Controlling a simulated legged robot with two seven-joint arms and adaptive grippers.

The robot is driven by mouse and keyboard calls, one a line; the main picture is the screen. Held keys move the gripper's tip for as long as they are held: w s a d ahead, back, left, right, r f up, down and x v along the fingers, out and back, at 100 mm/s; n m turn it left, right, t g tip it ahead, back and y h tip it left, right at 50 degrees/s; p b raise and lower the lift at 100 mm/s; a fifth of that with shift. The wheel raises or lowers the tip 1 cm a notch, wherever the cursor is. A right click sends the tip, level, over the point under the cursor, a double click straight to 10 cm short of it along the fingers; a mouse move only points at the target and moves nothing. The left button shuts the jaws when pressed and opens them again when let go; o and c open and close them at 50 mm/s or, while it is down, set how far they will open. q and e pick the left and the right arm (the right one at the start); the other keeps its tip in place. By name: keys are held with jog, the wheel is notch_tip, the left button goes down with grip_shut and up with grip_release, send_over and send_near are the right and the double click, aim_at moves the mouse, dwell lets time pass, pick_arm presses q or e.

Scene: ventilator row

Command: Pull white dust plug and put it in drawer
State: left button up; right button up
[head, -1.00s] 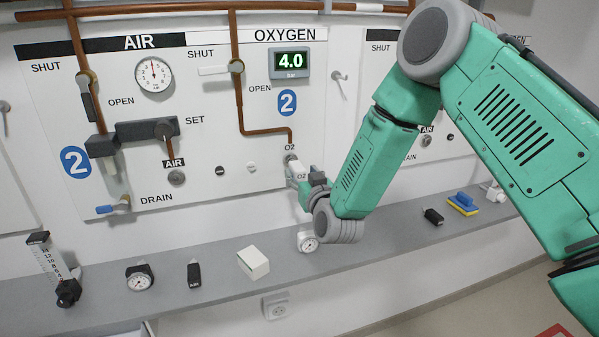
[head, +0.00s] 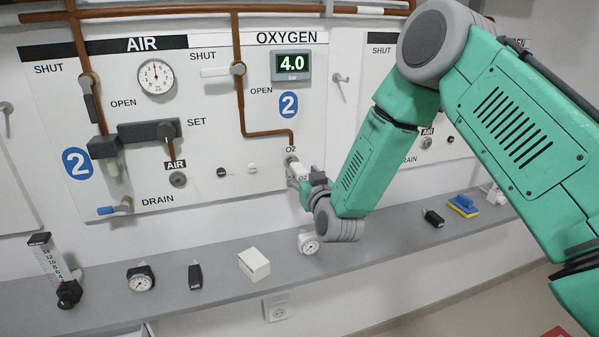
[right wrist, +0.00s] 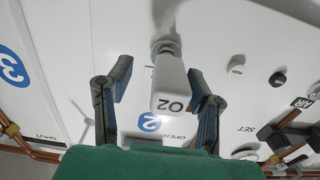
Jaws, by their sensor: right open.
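The white dust plug (head: 298,171), marked O2, sits in the oxygen outlet at the lower right of the wall panel. In the right wrist view the plug (right wrist: 170,82) stands between the two dark fingers of my right gripper (right wrist: 160,85). The fingers are apart, with a visible gap on each side of the plug. In the head view my right gripper (head: 308,178) is at the plug, partly hidden by its own wrist. A pale edge (head: 150,328) under the shelf at the bottom may be part of the drawer; I cannot tell. My left gripper is not in view.
The grey shelf (head: 215,268) below the panel holds a flowmeter (head: 55,272), gauges (head: 141,279), a black AIR piece (head: 195,277), a white box (head: 254,264) and a blue-yellow sponge (head: 463,206). A gauge (head: 309,244) stands just under my right wrist.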

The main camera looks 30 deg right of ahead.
jog(key=shift+a+r, duration=0.1)
jog(key=shift+a, duration=0.2)
grip_shut()
jog(key=shift+s+d, duration=0.25)
jog(key=shift+s+a, duration=0.3)
jog(key=shift+s, duration=0.65)
dwell(0.4)
jog(key=p+v, duration=0.1)
jog(key=v, duration=0.5)
jog(key=shift+s, duration=0.4)
dwell(0.9)
jog(key=shift+a, duration=0.1)
